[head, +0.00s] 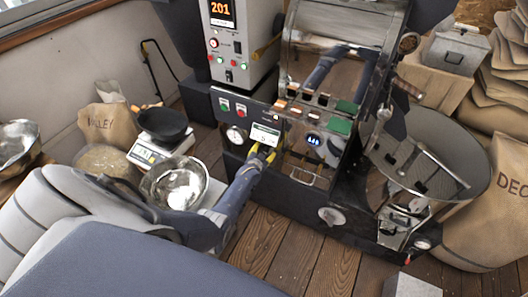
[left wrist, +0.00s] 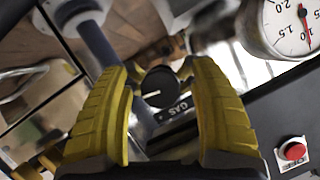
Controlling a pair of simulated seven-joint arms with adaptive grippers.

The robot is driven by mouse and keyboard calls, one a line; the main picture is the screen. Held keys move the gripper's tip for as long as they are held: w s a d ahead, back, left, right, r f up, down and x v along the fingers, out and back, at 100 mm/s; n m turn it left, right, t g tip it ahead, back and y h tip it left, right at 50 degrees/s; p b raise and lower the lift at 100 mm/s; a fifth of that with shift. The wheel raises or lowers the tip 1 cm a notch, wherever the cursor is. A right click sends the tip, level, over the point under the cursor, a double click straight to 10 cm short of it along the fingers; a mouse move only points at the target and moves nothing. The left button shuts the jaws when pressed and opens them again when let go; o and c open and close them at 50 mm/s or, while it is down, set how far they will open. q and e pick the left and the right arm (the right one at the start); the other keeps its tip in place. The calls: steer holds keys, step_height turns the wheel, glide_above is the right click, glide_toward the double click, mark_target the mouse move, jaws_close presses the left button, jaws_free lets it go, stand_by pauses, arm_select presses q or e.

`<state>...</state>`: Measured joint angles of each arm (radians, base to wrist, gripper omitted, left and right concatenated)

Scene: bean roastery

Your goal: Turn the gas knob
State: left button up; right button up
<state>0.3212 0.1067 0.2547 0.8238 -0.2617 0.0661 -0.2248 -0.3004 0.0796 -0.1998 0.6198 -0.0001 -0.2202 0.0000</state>
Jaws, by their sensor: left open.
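In the head view my left gripper (head: 262,154) is at the front panel of the roaster, below a small display. The knob cannot be made out there. My right gripper is not in view.
A pressure gauge (left wrist: 295,25) and a red push button (left wrist: 293,151) are close to the gripper. A metal bowl (head: 176,184) and a black pan on a scale (head: 163,124) stand left of the arm. A round cooling tray (head: 465,150) is at the right.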

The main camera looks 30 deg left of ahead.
arm_select(q)
steer(key=shift+o, duration=0.2)
steer(key=c, duration=1.2)
steer(key=n+h, duration=0.2)
steer(key=n, duration=0.1)
steer(key=shift+d+n+h, duration=0.15)
steer(key=shift+n+h, duration=1.15)
steer(key=shift+n, duration=0.4)
steer(key=shift+r, duration=0.1)
steer(key=o, duration=1.2)
steer(key=shift+c, duration=0.2)
steer(key=shift+s, duration=0.1)
